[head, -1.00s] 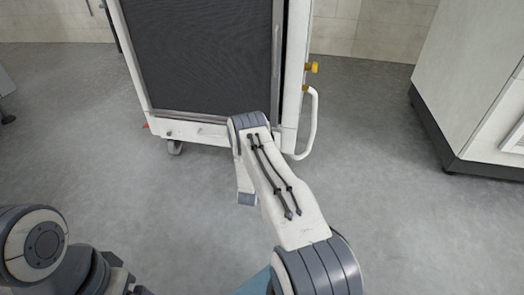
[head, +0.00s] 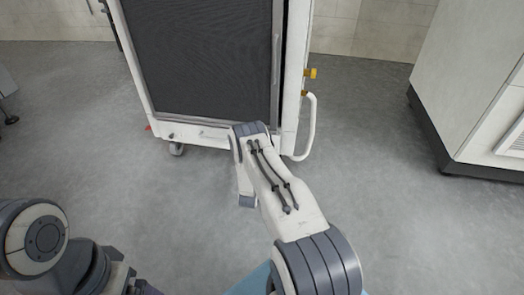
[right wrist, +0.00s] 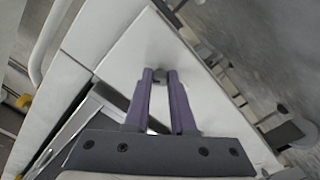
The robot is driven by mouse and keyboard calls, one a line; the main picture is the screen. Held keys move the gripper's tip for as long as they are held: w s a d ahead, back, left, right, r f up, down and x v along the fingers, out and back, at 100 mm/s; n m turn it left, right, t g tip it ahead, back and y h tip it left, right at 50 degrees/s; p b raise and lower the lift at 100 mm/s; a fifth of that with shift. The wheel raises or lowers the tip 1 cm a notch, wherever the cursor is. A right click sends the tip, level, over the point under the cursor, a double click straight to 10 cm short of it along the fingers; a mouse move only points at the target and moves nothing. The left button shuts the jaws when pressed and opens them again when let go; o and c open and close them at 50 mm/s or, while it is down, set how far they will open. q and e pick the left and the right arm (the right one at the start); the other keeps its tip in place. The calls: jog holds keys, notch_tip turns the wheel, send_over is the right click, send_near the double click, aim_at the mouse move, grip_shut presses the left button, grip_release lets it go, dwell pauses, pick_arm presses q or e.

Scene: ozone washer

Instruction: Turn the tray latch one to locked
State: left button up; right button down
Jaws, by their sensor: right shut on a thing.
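My right gripper (right wrist: 159,76) shows in the right wrist view, its two purple fingers closed around a small dark grey piece (right wrist: 160,71). This piece stands out from a white panel (right wrist: 128,50) and may be the tray latch; the fingers hide much of it, and I cannot read its turn angle. In the head view my right arm hides this gripper.
A white-framed cart (head: 150,75) with a dark mesh front stands ahead on casters. A white handle (head: 313,125) and a yellow fitting (head: 311,73) are on its right side. A white cabinet (head: 465,80) stands at right. The floor between them is clear.

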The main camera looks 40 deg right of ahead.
jog(key=n+p, duration=0.2)
jog(key=n, duration=0.7)
jog(key=shift+n, duration=0.4)
dwell(0.4)
jog(key=c, duration=0.8)
grip_release()
jog(key=shift+o, duration=0.2)
jog(key=p+v, duration=0.5)
jog(key=v, duration=0.5)
jog(key=shift+s+a, duration=0.15)
jog(key=shift+a, duration=0.05)
